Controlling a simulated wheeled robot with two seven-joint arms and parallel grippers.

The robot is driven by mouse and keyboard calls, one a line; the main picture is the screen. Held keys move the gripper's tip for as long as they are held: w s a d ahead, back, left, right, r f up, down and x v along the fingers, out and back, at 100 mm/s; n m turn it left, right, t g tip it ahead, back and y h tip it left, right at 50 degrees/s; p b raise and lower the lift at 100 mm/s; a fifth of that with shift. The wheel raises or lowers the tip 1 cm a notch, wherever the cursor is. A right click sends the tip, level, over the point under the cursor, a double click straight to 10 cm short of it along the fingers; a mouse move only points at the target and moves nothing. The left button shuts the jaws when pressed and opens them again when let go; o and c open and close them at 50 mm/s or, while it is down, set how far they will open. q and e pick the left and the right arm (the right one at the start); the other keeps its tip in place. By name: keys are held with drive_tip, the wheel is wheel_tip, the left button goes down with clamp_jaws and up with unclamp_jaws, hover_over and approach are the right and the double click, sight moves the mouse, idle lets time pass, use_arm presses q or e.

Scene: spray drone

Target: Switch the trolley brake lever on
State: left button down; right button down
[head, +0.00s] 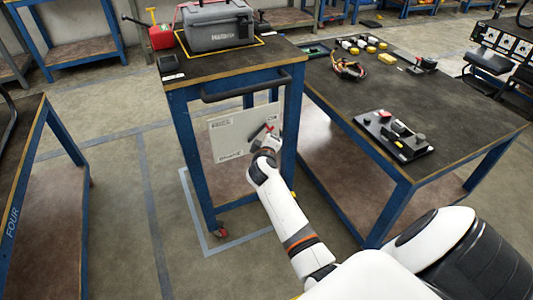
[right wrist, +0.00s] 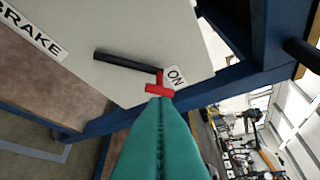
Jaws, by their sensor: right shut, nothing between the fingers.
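The trolley (head: 203,155) has a blue frame and a pale panel (head: 226,143) on its front. In the right wrist view, the brake lever (right wrist: 127,62) is a black bar with a red end piece (right wrist: 160,86). The red end is beside the "ON" label (right wrist: 175,77). The "BRAKE" label (right wrist: 32,33) is at upper left. My right gripper (head: 270,138) is at the panel, by the lever. Its teal fingers (right wrist: 158,102) are shut and empty, with the tips right at the red end; whether they touch cannot be told. My left gripper is out of view.
A grey toolbox (head: 219,27) and a red can (head: 162,36) stand on the trolley top, above a dark push handle (head: 247,90). A dark workbench (head: 450,110) with a control box (head: 394,138) is close on the right. Another bench (head: 22,150) is at left, with open floor between.

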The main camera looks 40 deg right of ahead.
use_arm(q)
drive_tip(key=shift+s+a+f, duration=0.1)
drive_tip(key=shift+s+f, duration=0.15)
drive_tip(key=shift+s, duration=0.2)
use_arm(e)
drive_tip(key=s+a, duration=0.5)
drive_tip(key=s, duration=0.1)
drive_tip(key=shift+a, duration=0.3)
